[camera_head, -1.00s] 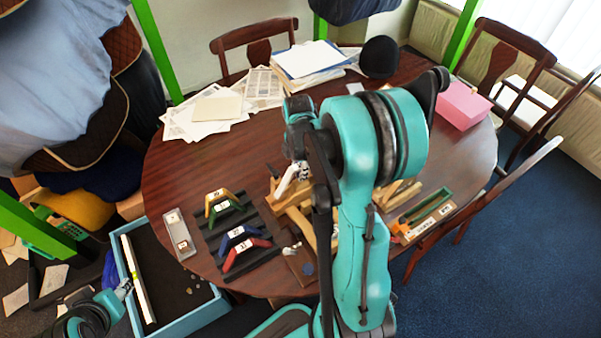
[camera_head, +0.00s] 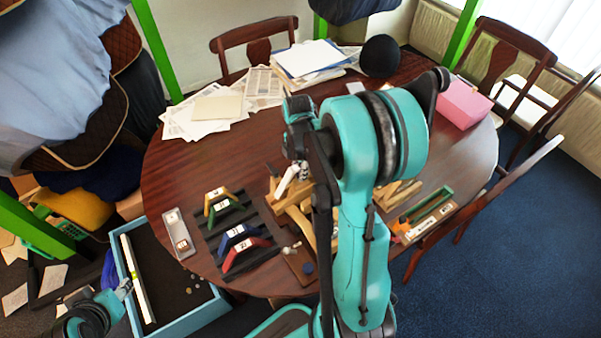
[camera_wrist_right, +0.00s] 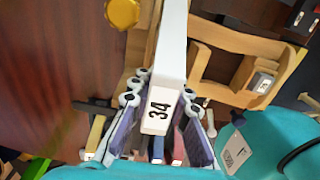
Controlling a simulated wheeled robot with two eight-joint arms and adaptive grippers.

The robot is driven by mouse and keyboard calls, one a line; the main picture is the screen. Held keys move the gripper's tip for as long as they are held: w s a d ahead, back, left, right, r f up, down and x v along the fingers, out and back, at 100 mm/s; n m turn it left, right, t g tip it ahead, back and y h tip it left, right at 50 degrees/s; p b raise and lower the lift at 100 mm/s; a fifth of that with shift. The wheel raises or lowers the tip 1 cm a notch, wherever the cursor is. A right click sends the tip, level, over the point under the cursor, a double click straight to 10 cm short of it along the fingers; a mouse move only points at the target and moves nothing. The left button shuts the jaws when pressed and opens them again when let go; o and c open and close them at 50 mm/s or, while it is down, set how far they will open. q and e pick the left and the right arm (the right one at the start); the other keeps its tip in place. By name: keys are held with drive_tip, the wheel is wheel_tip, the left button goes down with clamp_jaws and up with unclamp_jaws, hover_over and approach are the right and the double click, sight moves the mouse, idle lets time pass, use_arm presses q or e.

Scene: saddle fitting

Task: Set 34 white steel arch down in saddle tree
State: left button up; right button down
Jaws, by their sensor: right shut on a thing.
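The white arch marked 34 (camera_wrist_right: 172,60) runs up from between the fingers of my right gripper (camera_wrist_right: 162,112), which is shut on it. In the head view, the white arch (camera_head: 286,182) hangs tilted at the wooden saddle tree (camera_head: 297,214), below my right gripper (camera_head: 298,166). The light wooden frame of the tree (camera_wrist_right: 225,38) lies behind and beside the arch in the wrist view. I cannot tell whether arch and tree touch. My arm hides part of the tree. My left gripper (camera_head: 124,289) is small at the lower left, by the blue tray; its jaws are unclear.
A dark rack (camera_head: 213,246) holds yellow, green, blue and red arches left of the tree. A blue-rimmed tray (camera_head: 184,325) sits beyond the table's left edge. Papers (camera_head: 200,126), a pink box (camera_head: 463,105) and a green-lined wooden tray (camera_head: 430,206) lie around.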

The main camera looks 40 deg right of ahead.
sight(302, 184)
drive_tip(key=shift+s+a+f+b, duration=0.1)
drive_tip(key=shift+s+f+b, duration=0.05)
drive_tip(key=shift+f+b, duration=0.35)
drive_tip(key=shift+s+f, duration=0.1)
drive_tip(key=shift+f, duration=0.2)
drive_tip(key=shift+f+b, duration=0.25)
drive_tip(key=shift+b, duration=0.05)
drive_tip(key=shift+w, duration=0.2)
drive_tip(key=shift+s+r+p, duration=0.15)
drive_tip(key=shift+r+p, duration=0.15)
drive_tip(key=shift+r, duration=0.15)
drive_tip(key=shift+f+b, duration=0.45)
drive_tip(key=shift+f, duration=0.05)
idle(0.5)
drive_tip(key=shift+s+a+f+b, duration=0.15)
drive_tip(key=shift+s+f+b, duration=0.2)
drive_tip(key=shift+f+b, duration=0.05)
idle(0.4)
drive_tip(key=shift+w+f+b, duration=0.1)
drive_tip(key=shift+f+b, duration=0.25)
drive_tip(key=shift+f, duration=0.2)
idle(0.6)
